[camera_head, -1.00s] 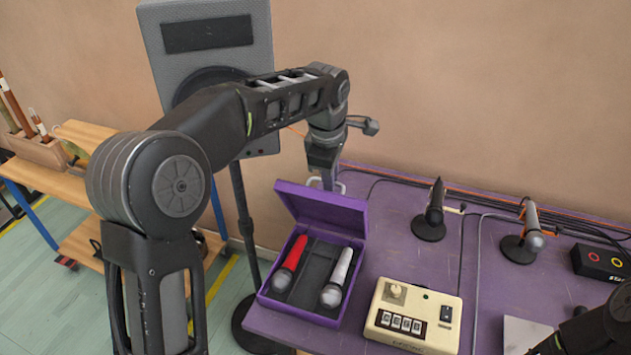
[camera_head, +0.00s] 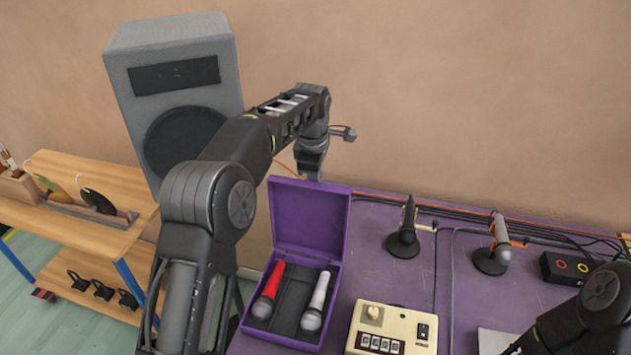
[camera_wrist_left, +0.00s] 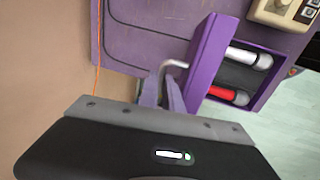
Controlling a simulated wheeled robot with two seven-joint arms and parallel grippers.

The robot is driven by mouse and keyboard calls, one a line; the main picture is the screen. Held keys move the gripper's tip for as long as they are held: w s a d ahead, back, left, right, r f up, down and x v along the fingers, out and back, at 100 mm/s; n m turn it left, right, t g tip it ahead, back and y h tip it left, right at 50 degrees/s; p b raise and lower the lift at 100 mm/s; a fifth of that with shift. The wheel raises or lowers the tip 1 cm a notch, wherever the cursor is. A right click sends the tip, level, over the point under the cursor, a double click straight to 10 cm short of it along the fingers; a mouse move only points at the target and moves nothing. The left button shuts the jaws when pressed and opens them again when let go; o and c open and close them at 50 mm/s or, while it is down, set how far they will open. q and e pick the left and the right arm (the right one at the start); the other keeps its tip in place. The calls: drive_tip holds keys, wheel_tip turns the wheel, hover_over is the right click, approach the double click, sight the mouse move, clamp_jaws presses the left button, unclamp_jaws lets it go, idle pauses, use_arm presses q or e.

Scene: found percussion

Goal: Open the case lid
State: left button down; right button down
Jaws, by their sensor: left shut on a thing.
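The purple case (camera_head: 245,330) stands on the purple table with its lid (camera_head: 308,217) raised about upright at the back. A red microphone (camera_head: 269,290) and a white microphone (camera_head: 316,302) lie in its dark lining. My left gripper (camera_wrist_left: 165,92) is shut on the lid's pale metal handle (camera_wrist_left: 175,64), beside the outer face of the lid. In the head view my left gripper (camera_head: 312,174) is behind the lid's top edge, its fingertips mostly hidden. My right arm shows at the lower right, but its gripper is out of the picture.
A cream box with a counter (camera_head: 390,330) sits right of the case. Two microphones on stands (camera_head: 404,235) (camera_head: 494,250), a small black box (camera_head: 565,268) and cables are farther right. A large grey speaker (camera_head: 180,75) and a wooden shelf (camera_head: 75,235) stand left.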

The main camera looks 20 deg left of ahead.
use_arm(q)
drive_tip(key=c, duration=1.5)
unclamp_jaws()
drive_tip(key=shift+r, duration=0.2)
